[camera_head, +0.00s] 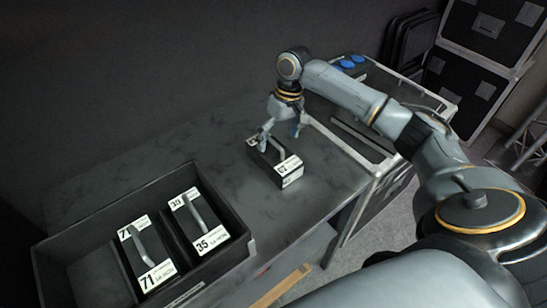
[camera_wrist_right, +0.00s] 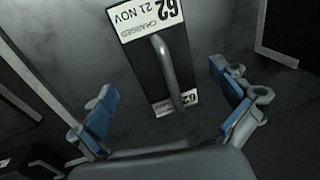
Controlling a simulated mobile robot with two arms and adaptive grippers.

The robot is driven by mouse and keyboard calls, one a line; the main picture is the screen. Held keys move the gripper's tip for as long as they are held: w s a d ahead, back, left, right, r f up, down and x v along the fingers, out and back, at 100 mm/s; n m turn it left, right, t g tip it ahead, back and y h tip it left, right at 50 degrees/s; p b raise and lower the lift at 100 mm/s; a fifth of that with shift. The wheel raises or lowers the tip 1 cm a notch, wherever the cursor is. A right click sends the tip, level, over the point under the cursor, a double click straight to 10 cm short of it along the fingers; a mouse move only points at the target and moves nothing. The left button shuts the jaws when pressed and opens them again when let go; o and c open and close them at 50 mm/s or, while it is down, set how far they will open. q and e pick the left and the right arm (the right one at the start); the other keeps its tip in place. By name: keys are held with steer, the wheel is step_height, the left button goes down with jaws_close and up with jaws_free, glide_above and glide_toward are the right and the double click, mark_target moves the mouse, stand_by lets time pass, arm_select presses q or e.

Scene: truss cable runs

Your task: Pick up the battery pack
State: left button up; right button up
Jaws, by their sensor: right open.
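The battery pack (camera_head: 291,167), a black box with white labels and a grey bar handle on top, stands on the dark table. In the right wrist view the pack (camera_wrist_right: 150,75) shows the label "62 21 NOV" and its handle running lengthwise. My right gripper (camera_head: 281,131) is just above the pack, pointing down. In the right wrist view its blue-padded fingers (camera_wrist_right: 170,105) are spread wide, with the near end of the handle between them in the picture. Nothing is held. My left gripper is not in view.
A black open bin (camera_head: 86,237) at the front left holds two similar packs, labelled 71 (camera_head: 147,255) and 35 (camera_head: 198,221). A metal frame (camera_head: 340,142) lies to the pack's right, with blue round items (camera_head: 346,63) behind. Table left of the pack is clear.

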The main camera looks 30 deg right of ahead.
mark_target(275, 151)
steer(key=f, duration=0.3)
steer(key=shift+a+f+p, duration=0.3)
steer(key=shift+a+f, duration=0.05)
steer(key=shift+f, duration=0.05)
steer(key=shift+a+f, duration=0.1)
steer(key=shift+f, duration=0.4)
steer(key=shift+c, duration=1.1)
steer(key=c, duration=1.5)
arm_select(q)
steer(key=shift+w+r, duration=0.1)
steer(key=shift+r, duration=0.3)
arm_select(e)
steer(key=shift+w+r, duration=0.1)
steer(key=shift+c, duration=0.3)
